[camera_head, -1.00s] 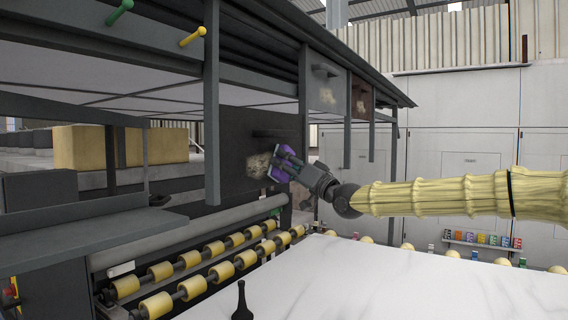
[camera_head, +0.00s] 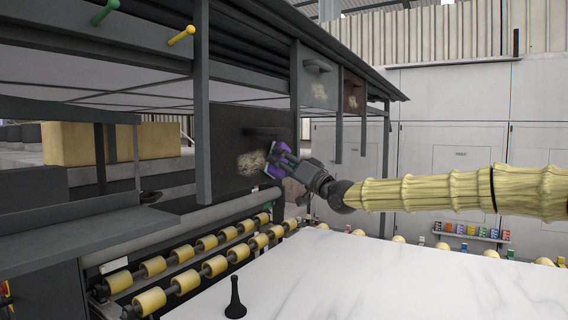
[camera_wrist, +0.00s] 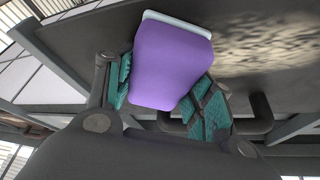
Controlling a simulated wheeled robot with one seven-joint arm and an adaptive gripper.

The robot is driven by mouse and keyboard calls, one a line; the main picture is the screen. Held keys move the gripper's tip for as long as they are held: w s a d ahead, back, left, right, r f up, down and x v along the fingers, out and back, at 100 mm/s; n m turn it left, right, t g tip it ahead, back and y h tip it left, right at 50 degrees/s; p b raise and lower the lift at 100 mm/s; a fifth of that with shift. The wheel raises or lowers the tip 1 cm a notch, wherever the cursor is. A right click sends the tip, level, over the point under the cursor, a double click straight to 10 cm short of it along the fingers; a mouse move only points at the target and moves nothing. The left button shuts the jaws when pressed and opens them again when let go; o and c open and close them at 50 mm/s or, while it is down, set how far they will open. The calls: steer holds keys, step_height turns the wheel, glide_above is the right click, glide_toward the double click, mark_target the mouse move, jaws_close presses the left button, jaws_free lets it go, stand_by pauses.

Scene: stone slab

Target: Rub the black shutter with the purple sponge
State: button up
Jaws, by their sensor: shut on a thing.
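The black shutter (camera_head: 222,143) hangs under the dark frame at the centre left, with a dark bar handle near its top right. A pale, blotchy stain (camera_head: 250,163) is on its face. My gripper (camera_head: 277,160) is shut on the purple sponge (camera_head: 270,152), just right of the stain. In the wrist view the sponge (camera_wrist: 172,62) sits between the teal finger pads, its pale far edge at the shutter's dark surface (camera_wrist: 85,35). The stain (camera_wrist: 265,45) is to the right of the sponge there. I cannot tell whether the sponge touches the shutter.
Yellow rollers (camera_head: 208,243) run below the shutter. A white marble slab (camera_head: 350,275) fills the front, with a black pointed object (camera_head: 235,300) at its left edge. Grey (camera_head: 318,85) and brown (camera_head: 352,95) panels with handles hang to the right.

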mark_target(241, 160)
steer(key=shift+s+a+b, duration=0.75)
steer(key=shift+s+a, duration=0.05)
steer(key=shift+s, duration=0.25)
steer(key=shift+s+a+b, duration=0.95)
steer(key=shift+s+b, duration=0.15)
steer(key=shift+s, duration=0.2)
steer(key=shift+s+a+b, duration=0.9)
steer(key=shift+s+b, duration=0.2)
steer(key=shift+s, duration=0.25)
steer(key=shift+s+a+b, duration=0.95)
steer(key=shift+s+b, duration=0.15)
steer(key=shift+s, duration=0.2)
steer(key=shift+a, duration=0.1)
steer(key=shift+s+a+f+b, duration=0.1)
steer(key=shift+s+a+b, duration=0.2)
steer(key=shift+s+b, duration=0.2)
steer(key=shift+s+a+b, duration=0.4)
steer(key=shift+s+a, duration=0.15)
steer(key=shift+s, duration=0.2)
steer(key=shift+d, duration=0.1)
steer(key=shift+s+d+b, duration=0.35)
steer(key=shift+s+d, duration=0.55)
steer(key=shift+d, duration=0.3)
steer(key=shift+s+d+b, duration=0.35)
steer(key=shift+s+d, duration=0.5)
steer(key=shift+d, duration=0.3)
steer(key=shift+d, duration=0.1)
